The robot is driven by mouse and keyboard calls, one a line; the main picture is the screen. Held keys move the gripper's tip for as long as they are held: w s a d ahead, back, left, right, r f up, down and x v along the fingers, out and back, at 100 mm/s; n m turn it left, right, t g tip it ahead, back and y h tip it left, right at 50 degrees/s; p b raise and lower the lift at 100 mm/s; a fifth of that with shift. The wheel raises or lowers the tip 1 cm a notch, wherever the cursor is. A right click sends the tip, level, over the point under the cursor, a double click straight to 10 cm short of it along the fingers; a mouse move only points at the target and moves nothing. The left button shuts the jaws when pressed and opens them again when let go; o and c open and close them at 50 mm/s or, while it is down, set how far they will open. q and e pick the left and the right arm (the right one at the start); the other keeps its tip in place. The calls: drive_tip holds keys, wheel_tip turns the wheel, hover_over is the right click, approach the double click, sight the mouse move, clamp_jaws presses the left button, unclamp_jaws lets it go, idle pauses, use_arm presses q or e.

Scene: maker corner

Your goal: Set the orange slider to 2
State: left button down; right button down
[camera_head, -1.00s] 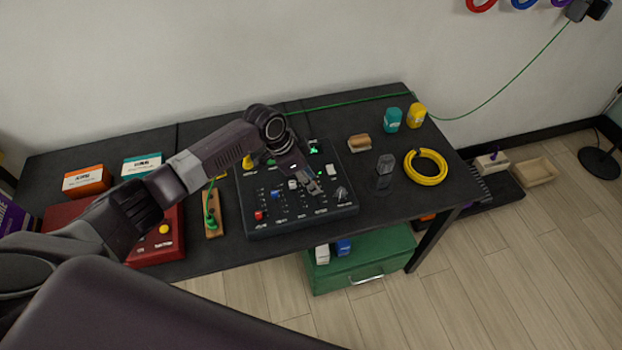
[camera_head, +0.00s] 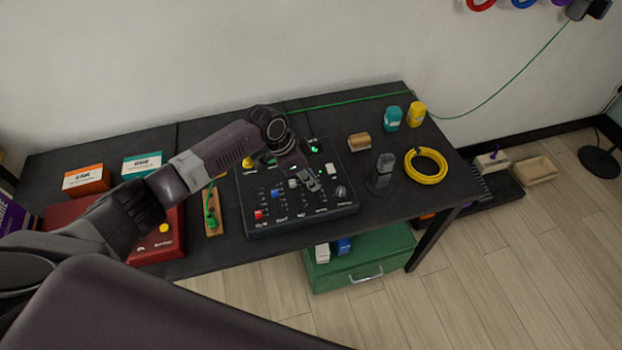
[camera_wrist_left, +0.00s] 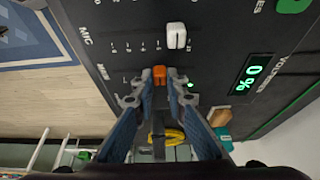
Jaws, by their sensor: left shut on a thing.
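The orange slider (camera_wrist_left: 160,75) shows in the left wrist view, between the fingertips of my left gripper (camera_wrist_left: 160,82). The fingers are shut on its knob. A scale of small marks runs beside it, but its numbers are too small to read surely. The black control panel (camera_head: 262,226) lies on the table in the head view, with my left gripper (camera_head: 313,184) reaching down to its right part. The gripper hides the orange slider there. A green display (camera_wrist_left: 252,78) on the panel reads 0 %. My right gripper is not in view.
A white slider (camera_wrist_left: 176,36) sits close beside the orange one. A dark upright object (camera_head: 383,170) and a yellow cable coil (camera_head: 426,166) lie right of the panel.

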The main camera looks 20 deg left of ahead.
sight(320, 196)
use_arm(q)
drive_tip(key=s+d+p, duration=0.2)
drive_tip(key=s+p, duration=0.1)
drive_tip(key=shift+r, duration=0.15)
drive_tip(key=c, duration=1.9)
unclamp_jaws()
drive_tip(key=shift+c, duration=0.2)
drive_tip(key=v, duration=1.1)
drive_tip(key=shift+a+r, duration=0.2)
drive_tip(key=shift+r, duration=0.1)
drive_tip(key=shift+s, duration=0.15)
